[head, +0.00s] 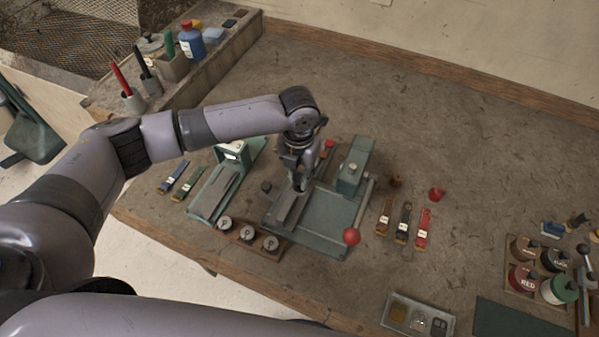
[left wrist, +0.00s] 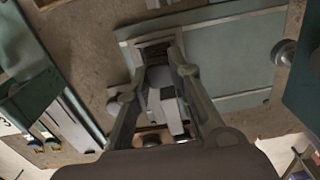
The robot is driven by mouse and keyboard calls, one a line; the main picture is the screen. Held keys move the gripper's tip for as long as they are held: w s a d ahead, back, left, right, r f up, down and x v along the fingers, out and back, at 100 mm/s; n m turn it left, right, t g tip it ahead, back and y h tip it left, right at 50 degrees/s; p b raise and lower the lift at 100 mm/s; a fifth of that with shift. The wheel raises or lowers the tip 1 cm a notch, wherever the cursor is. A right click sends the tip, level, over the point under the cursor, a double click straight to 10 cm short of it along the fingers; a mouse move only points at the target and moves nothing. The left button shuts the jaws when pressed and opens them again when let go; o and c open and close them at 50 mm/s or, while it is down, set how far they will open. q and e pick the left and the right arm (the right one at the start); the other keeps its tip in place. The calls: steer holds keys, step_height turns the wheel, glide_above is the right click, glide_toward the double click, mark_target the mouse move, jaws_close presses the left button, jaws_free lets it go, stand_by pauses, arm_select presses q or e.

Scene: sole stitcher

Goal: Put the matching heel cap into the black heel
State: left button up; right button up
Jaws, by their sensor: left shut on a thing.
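My left gripper (head: 300,187) reaches down over the left part of a green fixture (head: 330,222) with a grey bar (head: 290,208). In the left wrist view its fingers (left wrist: 158,62) are close together at a dark, squared piece (left wrist: 155,48). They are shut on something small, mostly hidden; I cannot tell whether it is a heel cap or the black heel. A brown piece (head: 396,181) and a red piece (head: 437,193) stand apart to the right on the bench. No black heel is clearly distinguishable. My right gripper is out of view.
A red-knobbed lever (head: 351,236) and a raised green block (head: 352,178) are at the fixture's right. A wooden tray with round pieces (head: 247,236) lies in front. Labelled strips (head: 404,222) lie to the right.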

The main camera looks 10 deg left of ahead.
arm_select(q)
steer(key=o, duration=0.8)
steer(key=o, duration=0.3)
steer(key=shift+r+p, duration=3.45)
steer(key=shift+r, duration=0.1)
